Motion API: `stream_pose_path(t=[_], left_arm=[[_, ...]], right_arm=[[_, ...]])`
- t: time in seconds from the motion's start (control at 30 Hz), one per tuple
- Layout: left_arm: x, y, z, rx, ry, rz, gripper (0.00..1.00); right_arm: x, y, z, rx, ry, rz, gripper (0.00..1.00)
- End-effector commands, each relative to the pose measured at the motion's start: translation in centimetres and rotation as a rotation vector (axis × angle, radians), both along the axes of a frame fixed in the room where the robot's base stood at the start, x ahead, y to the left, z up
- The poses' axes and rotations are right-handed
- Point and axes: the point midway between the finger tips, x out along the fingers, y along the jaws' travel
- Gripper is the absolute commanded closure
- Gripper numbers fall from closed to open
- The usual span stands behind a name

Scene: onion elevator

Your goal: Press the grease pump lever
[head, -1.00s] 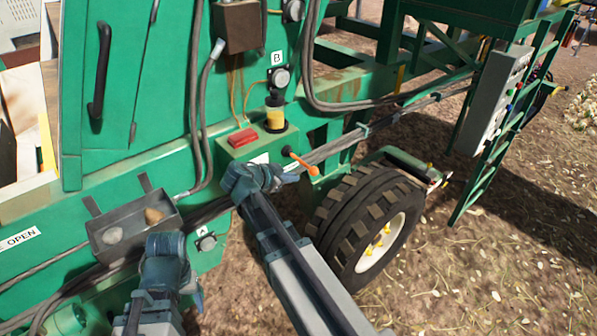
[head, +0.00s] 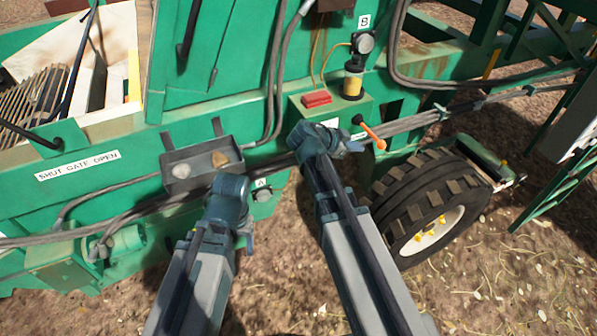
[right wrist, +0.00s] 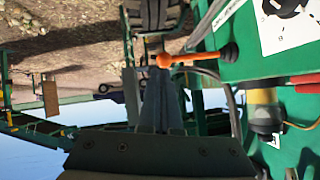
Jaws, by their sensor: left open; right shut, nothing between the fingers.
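The grease pump lever (head: 370,133) is a short orange handle with a rounded end, sticking out from the green box under the yellow grease reservoir (head: 353,82). It slopes down to the right in the head view. My right gripper (head: 356,147) is shut and empty, just below and left of the lever. In the right wrist view the shut fingers (right wrist: 157,92) point toward the lever's orange end (right wrist: 165,60); whether they touch cannot be told. My left gripper (head: 246,238) is open and empty, low in front of the green frame, its fingers only partly visible.
A grey metal tray (head: 177,183) with brownish lumps hangs on the frame by my left arm. A red block (head: 317,99) sits on the pump box. Hoses (head: 435,116) run along the frame. A large tyre (head: 410,195) stands right of my right arm.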

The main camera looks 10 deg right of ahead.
Motion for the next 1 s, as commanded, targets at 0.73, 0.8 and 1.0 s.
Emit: stream_pose_path(t=[0.73,0.8,1.0], left_arm=[[0.0,0.0,0.1,0.000,0.000,0.000,0.31],[0.0,0.0,0.6,0.000,0.000,0.001,0.31],[0.0,0.0,4.7,0.000,0.000,0.008,0.31]], right_arm=[[0.0,0.0,0.1,0.001,0.002,0.000,1.00],[0.3,-0.1,0.5,0.004,0.010,-0.003,1.00],[1.9,-1.2,3.4,0.047,0.098,-0.020,1.00]])
